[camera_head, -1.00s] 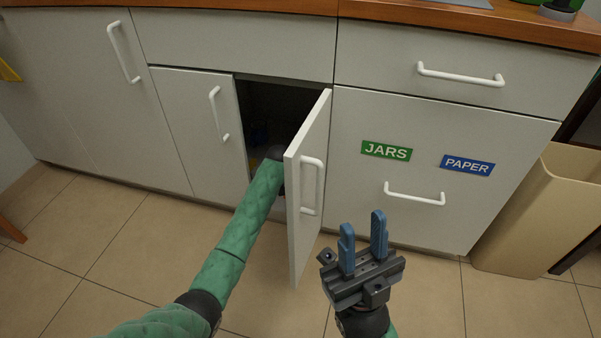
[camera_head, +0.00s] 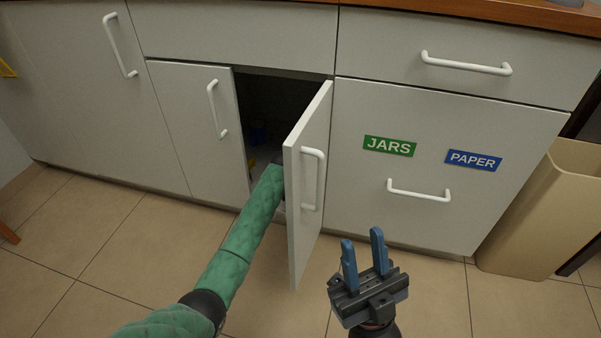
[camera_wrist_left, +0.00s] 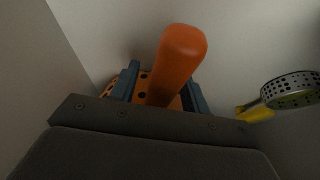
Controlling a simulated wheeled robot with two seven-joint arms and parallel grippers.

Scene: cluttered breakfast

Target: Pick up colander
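In the left wrist view, an orange perforated colander (camera_wrist_left: 143,82) with a thick orange handle (camera_wrist_left: 178,60) is in a dim cabinet. The handle points up toward the camera. My left gripper (camera_wrist_left: 160,92) has its blue fingers apart, one on each side of the orange piece; a gap shows beside the left finger. A silver perforated strainer with a yellow handle (camera_wrist_left: 290,90) lies to the right. In the head view my left arm reaches into the open cabinet and its gripper is hidden. My right gripper (camera_head: 363,262) is open and empty in front of the drawers.
The open cabinet door (camera_head: 308,185) stands out just right of my left arm. Drawers labelled JARS (camera_head: 389,146) and PAPER (camera_head: 473,160) are shut. A beige bin (camera_head: 540,215) stands at right. The tile floor is clear.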

